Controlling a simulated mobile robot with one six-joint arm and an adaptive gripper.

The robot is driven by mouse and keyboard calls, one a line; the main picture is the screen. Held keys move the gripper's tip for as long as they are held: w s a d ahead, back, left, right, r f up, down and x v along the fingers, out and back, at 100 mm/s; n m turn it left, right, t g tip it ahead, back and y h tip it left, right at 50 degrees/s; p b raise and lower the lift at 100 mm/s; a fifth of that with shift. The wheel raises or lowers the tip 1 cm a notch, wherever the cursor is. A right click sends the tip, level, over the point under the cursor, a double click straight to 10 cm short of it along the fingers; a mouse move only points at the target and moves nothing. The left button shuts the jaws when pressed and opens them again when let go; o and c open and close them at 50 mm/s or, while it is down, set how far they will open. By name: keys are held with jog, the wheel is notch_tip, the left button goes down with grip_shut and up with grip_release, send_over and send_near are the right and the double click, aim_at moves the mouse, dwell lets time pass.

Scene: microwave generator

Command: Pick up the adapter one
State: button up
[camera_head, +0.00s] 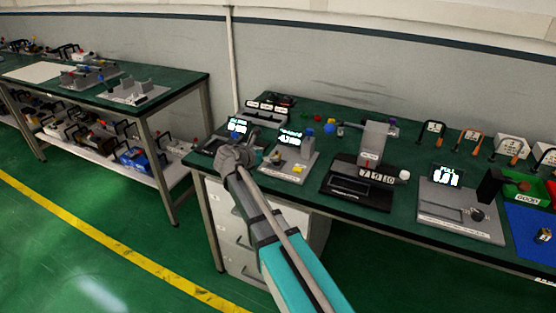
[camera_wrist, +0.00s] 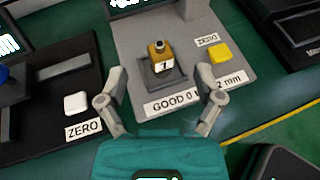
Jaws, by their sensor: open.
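Adapter one (camera_wrist: 161,58) is a small brass-coloured block with a dark top fitting and a white label reading "1". In the wrist view it stands upright on a dark grey holder (camera_wrist: 150,82) of a light grey measuring station (camera_wrist: 130,38). My gripper (camera_wrist: 160,75) is open and empty, its two fingers apart, one to each side of the adapter in the picture. I cannot tell how far above it they are. In the head view my gripper (camera_head: 240,155) is over the left part of the green table, beside this station (camera_head: 290,168); the adapter is too small to make out clearly there.
A yellow button (camera_wrist: 219,53) marked ZERO is right of the adapter. A dark station with a white button (camera_wrist: 75,103) is at left. A black device (camera_head: 352,187) and a grey station (camera_head: 455,210) stand further right on the green table (camera_head: 400,225).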

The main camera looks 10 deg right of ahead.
aim_at(276, 154)
jog(key=b+x, duration=0.2)
jog(key=x, duration=0.2)
jog(key=shift+f, duration=0.25)
jog(key=shift+w+d+f, duration=0.1)
jog(key=shift+w+d, duration=0.2)
jog(key=shift+d, duration=0.1)
jog(key=shift+c, duration=0.3)
grip_shut()
